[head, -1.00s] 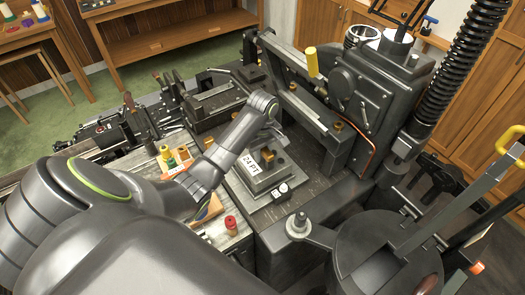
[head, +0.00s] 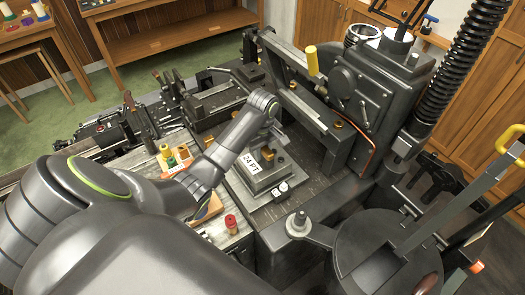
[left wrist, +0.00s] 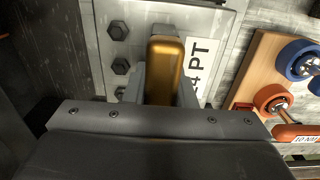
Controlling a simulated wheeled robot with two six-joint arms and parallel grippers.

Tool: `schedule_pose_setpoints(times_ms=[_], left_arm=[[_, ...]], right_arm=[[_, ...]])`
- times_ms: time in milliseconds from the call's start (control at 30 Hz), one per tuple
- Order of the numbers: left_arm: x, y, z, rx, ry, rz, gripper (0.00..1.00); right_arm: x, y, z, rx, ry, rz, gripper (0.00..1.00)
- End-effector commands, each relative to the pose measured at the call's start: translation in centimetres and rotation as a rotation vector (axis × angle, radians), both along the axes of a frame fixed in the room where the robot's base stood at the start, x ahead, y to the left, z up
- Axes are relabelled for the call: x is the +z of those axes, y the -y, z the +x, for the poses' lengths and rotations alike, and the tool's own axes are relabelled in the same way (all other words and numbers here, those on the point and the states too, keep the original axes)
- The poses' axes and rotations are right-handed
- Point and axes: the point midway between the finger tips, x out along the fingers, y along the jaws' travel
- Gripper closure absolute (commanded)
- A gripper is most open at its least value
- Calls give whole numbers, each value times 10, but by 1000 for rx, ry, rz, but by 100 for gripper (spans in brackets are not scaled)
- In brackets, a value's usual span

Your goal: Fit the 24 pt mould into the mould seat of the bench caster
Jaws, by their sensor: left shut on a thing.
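The 24 pt mould is a grey metal block with a white "24 PT" label (head: 251,162) and a brass handle (head: 267,154). It sits low beside the dark frame of the bench caster (head: 360,85). In the left wrist view the brass handle (left wrist: 165,68) stands between the fingers of my left gripper (left wrist: 163,88), which is shut on it. Hex bolts and part of the label show beside the handle. In the head view my left gripper (head: 266,140) is partly hidden by its own wrist. I cannot tell which part is the mould seat. My right gripper is not in view.
A red spool (head: 231,223) stands on the bench in front of the mould. Several coloured spools (head: 172,156) stand to the left. A round dark pot (head: 388,250) stands at the front right. The caster's yellow-handled lever (head: 312,62) rises behind the mould.

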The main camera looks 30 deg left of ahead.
Motion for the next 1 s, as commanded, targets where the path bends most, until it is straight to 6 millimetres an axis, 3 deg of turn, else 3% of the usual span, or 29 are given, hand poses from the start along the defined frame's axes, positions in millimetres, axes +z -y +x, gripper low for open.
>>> schedule_pose_setpoints(times_ms=[1000], left_arm=[[-15, 0, 2, -1, 6, 1, 100]], right_arm=[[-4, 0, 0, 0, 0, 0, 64]])
